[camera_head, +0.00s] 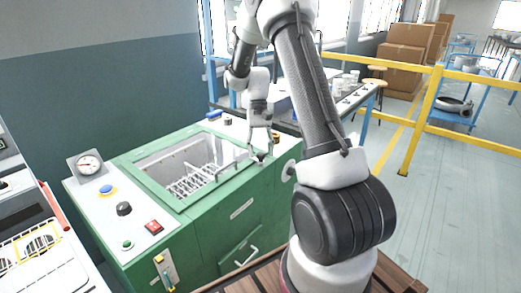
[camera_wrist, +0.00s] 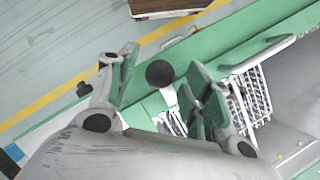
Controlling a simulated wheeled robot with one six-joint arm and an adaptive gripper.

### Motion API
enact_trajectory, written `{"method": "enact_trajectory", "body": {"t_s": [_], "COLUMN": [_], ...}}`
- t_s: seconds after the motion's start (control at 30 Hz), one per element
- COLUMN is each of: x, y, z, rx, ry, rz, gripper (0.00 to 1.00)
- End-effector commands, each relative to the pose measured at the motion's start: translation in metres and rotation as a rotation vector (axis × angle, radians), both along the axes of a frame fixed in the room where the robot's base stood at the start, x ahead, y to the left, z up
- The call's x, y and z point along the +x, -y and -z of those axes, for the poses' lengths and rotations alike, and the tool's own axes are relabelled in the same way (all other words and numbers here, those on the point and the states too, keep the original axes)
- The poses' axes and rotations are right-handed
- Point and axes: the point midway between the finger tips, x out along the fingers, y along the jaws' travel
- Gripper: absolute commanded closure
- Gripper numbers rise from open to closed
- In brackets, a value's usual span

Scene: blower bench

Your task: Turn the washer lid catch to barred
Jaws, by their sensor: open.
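The green washer (camera_head: 240,210) stands in the middle of the head view, with a wire basket (camera_head: 195,182) inside its top opening. A lever with a black ball knob (camera_wrist: 160,73), which looks like the lid catch, shows in the wrist view. My gripper (camera_head: 261,148) is over the washer's right side; in the wrist view its open fingers (camera_wrist: 160,64) stand on either side of the knob. I see gaps between the knob and both fingers, and nothing is held. The lever's lower part is partly hidden by the right finger. Its position marking cannot be read.
A light bar handle (camera_wrist: 258,55) lies close to the right finger. A gauge (camera_head: 87,164), a black knob (camera_head: 124,208) and a red switch (camera_head: 153,226) sit on the washer's left panel.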

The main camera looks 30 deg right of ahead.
Motion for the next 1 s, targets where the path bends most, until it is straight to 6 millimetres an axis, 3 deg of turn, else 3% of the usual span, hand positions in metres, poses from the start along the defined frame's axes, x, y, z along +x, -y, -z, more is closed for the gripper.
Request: {"method": "enact_trajectory", "body": {"t_s": [0.17,0.63,0.8,1.0], "x": [0.004,0.037,0.042,0.042], "y": [0.002,0.017,0.019,0.019], "z": [-0.009,-0.096,-0.109,-0.111], "rx": [-0.001,-0.001,0.0,0.0], "ry": [0.002,0.002,0.001,0.0], "rz": [0.0,0.0,0.0,0.0], "gripper": [0.5,0.5,0.5,0.5]}}
